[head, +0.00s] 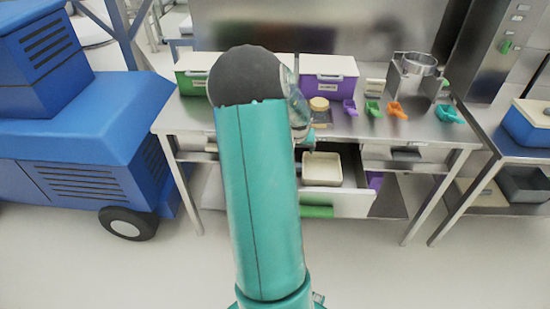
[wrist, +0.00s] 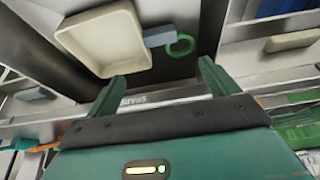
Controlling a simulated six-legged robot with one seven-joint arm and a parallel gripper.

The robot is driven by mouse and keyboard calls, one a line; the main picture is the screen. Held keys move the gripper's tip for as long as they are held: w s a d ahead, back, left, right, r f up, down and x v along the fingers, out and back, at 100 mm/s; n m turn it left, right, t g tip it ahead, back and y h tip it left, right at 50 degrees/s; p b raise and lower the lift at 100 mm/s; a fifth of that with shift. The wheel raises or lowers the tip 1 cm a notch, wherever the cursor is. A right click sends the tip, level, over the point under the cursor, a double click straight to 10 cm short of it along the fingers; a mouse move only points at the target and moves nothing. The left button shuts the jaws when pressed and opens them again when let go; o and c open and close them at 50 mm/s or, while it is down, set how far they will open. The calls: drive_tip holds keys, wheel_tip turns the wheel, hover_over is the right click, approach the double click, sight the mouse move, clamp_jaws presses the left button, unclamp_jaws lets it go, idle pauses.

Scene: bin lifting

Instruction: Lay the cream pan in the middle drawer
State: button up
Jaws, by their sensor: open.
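The cream pan (head: 322,169) is a shallow rectangular tray. In the head view it sits inside the pulled-out middle drawer (head: 352,204) under the bench. In the wrist view the cream pan (wrist: 103,38) is at the upper left, tilted in the picture, beyond the fingertips. My gripper (wrist: 162,78) is open, with nothing visible between its green fingers, and appears apart from the pan. In the head view my arm hides part of the drawer's left side, and the fingers are mostly hidden.
A blue-grey piece with a green ring (wrist: 180,45) lies beside the pan. The bench top holds a purple bin (head: 328,84), colored scoops (head: 398,110) and a steel pot (head: 418,65). A blue vehicle (head: 85,130) stands left; the floor in front is clear.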

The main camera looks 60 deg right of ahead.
drive_tip(key=w+a+r+n+t+y, duration=0.1)
drive_tip(key=w+a+r+n, duration=0.1)
drive_tip(key=w+a+r, duration=0.5)
drive_tip(key=w+a+r+n+t+y, duration=0.15)
drive_tip(key=a+r, duration=0.25)
drive_tip(key=a, duration=0.8)
drive_tip(key=w+a+r+n+t+y, duration=0.1)
drive_tip(key=w+a+r+n, duration=0.1)
drive_tip(key=w+a+r, duration=0.5)
drive_tip(key=s+a+r+n, duration=0.1)
drive_tip(key=s+a, duration=0.3)
drive_tip(key=a, duration=0.5)
drive_tip(key=s+a+r+n, duration=0.2)
drive_tip(key=s+a, duration=0.3)
drive_tip(key=a, duration=0.4)
drive_tip(key=s+a+r+n, duration=0.2)
drive_tip(key=s+a+n, duration=0.2)
drive_tip(key=a, duration=0.5)
drive_tip(key=shift+s+a+r+y, duration=0.15)
drive_tip(key=shift+s+a+y, duration=0.2)
drive_tip(key=shift+s, duration=0.25)
